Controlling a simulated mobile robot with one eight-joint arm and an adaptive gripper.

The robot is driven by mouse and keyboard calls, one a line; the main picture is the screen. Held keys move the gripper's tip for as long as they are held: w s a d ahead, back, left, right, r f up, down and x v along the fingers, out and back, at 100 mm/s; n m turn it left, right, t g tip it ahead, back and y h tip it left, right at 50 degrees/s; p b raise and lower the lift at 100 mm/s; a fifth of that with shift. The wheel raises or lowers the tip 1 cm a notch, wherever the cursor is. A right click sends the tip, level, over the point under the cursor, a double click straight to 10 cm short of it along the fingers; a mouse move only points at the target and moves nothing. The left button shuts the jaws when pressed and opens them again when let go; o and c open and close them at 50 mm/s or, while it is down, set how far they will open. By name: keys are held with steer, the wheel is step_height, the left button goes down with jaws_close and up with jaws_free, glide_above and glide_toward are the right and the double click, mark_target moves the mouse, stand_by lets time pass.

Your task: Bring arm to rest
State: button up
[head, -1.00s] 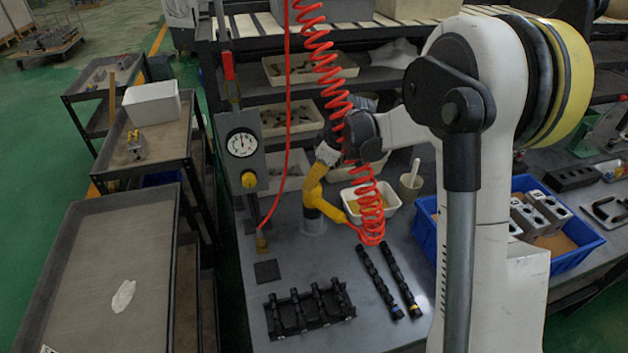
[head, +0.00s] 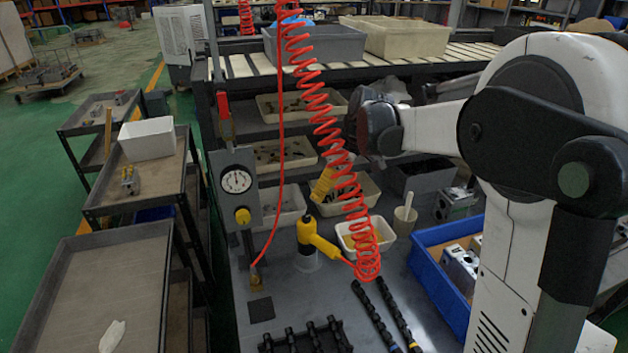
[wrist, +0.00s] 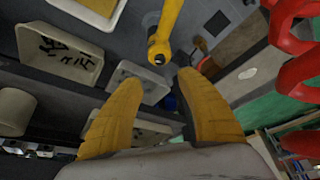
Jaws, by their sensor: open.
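My gripper (head: 325,183) is in the head view, partly behind the coiled red hose, with its yellow fingers pointing down. In the wrist view, its two yellow fingers (wrist: 157,82) stand apart with nothing between them. A yellow power tool (head: 312,238) stands upright on the bench below my gripper, apart from it in the head view. It also shows in the wrist view (wrist: 164,38), beyond the fingertips. My white arm reaches in from the right of the head view, bent at the elbow.
A coiled red hose (head: 322,110) hangs close to my gripper. A pressure gauge (head: 236,182) stands on a post at left. Behind are shelves with bins (head: 285,153). A blue crate (head: 432,282) with metal blocks is at right, black camshafts (head: 378,315) in front.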

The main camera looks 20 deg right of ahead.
steer(key=s+a+r+m+t+h+b, duration=0.25)
steer(key=s+m, duration=0.25)
steer(key=s, duration=0.9)
steer(key=s+a+f+m+t, duration=0.1)
steer(key=s+f+m, duration=0.3)
steer(key=s, duration=0.8)
steer(key=shift+s+h, duration=0.2)
steer(key=shift+h, duration=0.25)
steer(key=shift+a+t, duration=0.1)
steer(key=shift+t, duration=0.15)
